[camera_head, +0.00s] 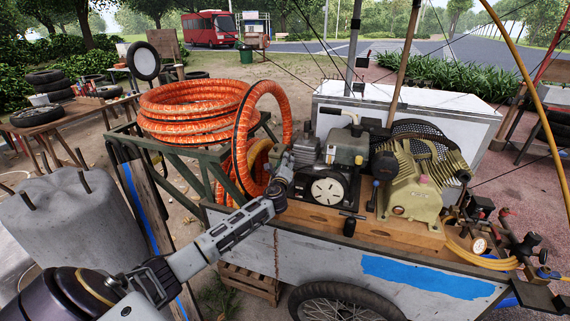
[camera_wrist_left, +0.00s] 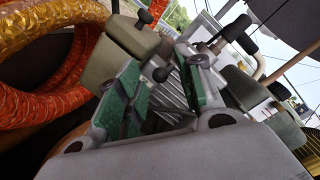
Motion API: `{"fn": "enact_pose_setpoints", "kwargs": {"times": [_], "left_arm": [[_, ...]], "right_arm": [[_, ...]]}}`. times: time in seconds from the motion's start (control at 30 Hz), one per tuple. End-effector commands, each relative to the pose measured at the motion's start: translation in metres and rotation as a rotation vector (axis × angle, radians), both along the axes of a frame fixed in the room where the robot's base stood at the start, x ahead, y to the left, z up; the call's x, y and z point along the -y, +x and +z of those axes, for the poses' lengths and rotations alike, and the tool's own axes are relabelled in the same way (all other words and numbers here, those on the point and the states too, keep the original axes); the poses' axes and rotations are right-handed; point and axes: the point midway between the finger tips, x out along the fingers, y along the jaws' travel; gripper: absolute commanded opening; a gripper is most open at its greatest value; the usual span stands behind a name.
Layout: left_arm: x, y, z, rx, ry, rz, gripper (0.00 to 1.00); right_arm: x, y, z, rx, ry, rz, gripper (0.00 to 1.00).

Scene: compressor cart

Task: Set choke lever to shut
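The engine (camera_head: 330,188) stands on the cart's wooden deck, with a round recoil cover at its front. My left gripper (camera_head: 287,162) reaches to the engine's left side, close to it. In the left wrist view my left gripper (camera_wrist_left: 160,66) is open, its two green-padded fingers apart. In the head view the gripper and engine parts hide this area. My right gripper is not in view.
Orange hose coils (camera_head: 190,105) lie on a green stand left of the engine, with one loop close to my left gripper. An olive compressor (camera_head: 412,180) stands right of the engine. A black-knobbed lever (camera_head: 375,190) rises between them. The cart's front deck edge is mostly clear.

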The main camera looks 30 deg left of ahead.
Motion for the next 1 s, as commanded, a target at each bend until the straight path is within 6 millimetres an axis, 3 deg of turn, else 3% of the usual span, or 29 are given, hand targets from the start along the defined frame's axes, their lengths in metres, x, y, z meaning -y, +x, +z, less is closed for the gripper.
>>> {"fn": "enact_pose_setpoints", "kwargs": {"times": [0.47, 0.77, 1.0], "left_arm": [[-0.0024, 0.0055, -0.0001, 0.0, 0.0, 0.0, 0.37], [-0.0024, 0.0054, -0.0002, -0.001, 0.0, 0.001, 0.01], [-0.0023, 0.0053, -0.0005, -0.001, 0.0, 0.001, 0.0]], "right_arm": [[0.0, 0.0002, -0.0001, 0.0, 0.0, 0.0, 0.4], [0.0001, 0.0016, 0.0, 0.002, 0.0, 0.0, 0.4], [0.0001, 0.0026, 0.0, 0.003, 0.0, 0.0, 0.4]]}}
